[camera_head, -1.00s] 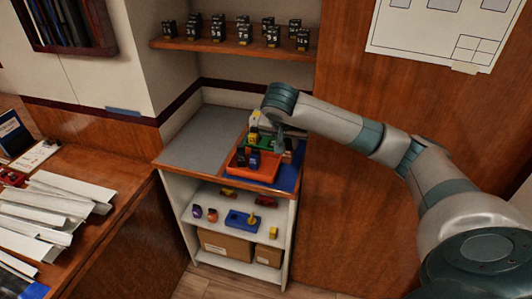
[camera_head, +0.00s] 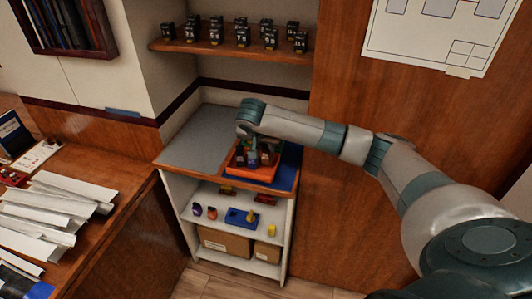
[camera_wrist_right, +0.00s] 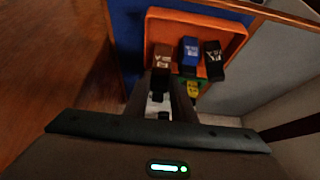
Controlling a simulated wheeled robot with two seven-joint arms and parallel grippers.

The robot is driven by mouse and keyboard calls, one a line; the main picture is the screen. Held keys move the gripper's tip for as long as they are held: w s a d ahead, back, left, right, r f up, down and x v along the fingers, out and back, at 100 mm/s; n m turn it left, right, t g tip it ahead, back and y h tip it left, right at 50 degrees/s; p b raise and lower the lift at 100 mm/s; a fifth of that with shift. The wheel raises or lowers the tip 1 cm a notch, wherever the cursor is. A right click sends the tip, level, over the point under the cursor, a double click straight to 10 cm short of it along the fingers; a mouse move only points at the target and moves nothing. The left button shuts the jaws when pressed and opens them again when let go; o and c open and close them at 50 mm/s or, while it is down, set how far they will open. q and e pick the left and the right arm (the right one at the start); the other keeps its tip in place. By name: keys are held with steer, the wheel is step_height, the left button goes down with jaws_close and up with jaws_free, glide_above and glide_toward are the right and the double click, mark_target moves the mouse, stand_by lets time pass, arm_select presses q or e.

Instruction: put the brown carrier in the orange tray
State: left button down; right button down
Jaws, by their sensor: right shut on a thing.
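The brown carrier (camera_wrist_right: 162,56) is between the fingertips of my right gripper (camera_wrist_right: 161,76), which is shut on it. In the wrist view it is over the left part of the orange tray (camera_wrist_right: 233,28); I cannot tell whether it touches the tray floor. A blue carrier (camera_wrist_right: 190,50) and a black carrier (camera_wrist_right: 213,60) stand in the tray to its right. In the head view the orange tray (camera_head: 255,175) is on the cabinet top, with my right gripper (camera_head: 253,151) over its far part. My left gripper is not in view.
A yellow carrier (camera_wrist_right: 194,88) is close beside my fingers. A blue mat (camera_head: 288,177) lies right of the tray, and the grey cabinet top (camera_head: 208,135) to its left is clear. Several black breakers stand on the shelf (camera_head: 230,47) above.

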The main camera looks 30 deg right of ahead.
mark_target(266, 153)
step_height(266, 153, down, 3)
steer(key=shift+r+p, duration=0.1)
steer(key=shift+p, duration=0.55)
steer(key=shift+f, duration=0.25)
steer(key=shift+f, duration=0.1)
steer(key=c, duration=1.8)
jaws_free()
steer(key=shift+o, duration=0.2)
steer(key=b+v, duration=0.3)
steer(key=v, duration=0.9)
